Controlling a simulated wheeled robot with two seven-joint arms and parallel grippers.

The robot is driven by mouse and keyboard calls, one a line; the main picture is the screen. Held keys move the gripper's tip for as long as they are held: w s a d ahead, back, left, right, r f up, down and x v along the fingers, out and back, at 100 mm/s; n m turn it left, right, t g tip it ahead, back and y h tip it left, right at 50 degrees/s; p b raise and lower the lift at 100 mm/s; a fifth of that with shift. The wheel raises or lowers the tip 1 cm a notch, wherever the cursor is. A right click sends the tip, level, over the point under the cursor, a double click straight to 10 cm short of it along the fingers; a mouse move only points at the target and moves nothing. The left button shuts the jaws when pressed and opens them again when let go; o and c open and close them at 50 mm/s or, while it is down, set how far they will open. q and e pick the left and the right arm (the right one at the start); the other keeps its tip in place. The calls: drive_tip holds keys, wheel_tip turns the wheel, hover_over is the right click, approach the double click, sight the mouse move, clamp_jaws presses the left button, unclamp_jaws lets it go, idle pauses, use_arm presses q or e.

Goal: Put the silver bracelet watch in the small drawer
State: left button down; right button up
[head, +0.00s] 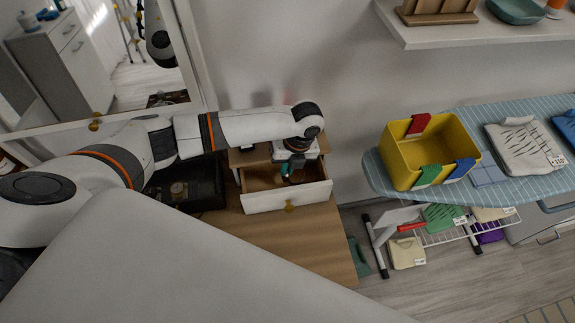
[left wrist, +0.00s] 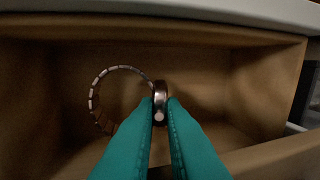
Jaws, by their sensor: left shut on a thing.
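The small drawer (head: 262,200) is pulled open, with a white front and a brass knob, in a small wooden unit on the wooden table. My left gripper (head: 290,167) reaches down into the drawer's opening in the head view. In the left wrist view its teal fingertips (left wrist: 160,112) are shut on the silver bracelet watch (left wrist: 100,85). The watch case is pinched between the fingers, and the bracelet loop hangs to the left, over the drawer's inside (left wrist: 215,80). I cannot tell whether the watch touches the drawer floor. My right gripper is not in view.
A black tray (head: 205,190) with small items lies left of the drawer, partly behind my left arm. A mirror (head: 110,50) stands behind. To the right are an ironing board (head: 372,170) with a yellow bin (head: 405,172) and folded clothes, with a shelf above.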

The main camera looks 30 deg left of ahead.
sight(297, 173)
use_arm(q)
drive_tip(key=shift+f, duration=0.6)
drive_tip(key=c, duration=1.5)
unclamp_jaws()
drive_tip(key=shift+r, duration=0.15)
drive_tip(key=shift+r, duration=0.4)
drive_tip(key=b+v, duration=0.2)
drive_tip(key=v, duration=1)
drive_tip(key=shift+r, duration=0.15)
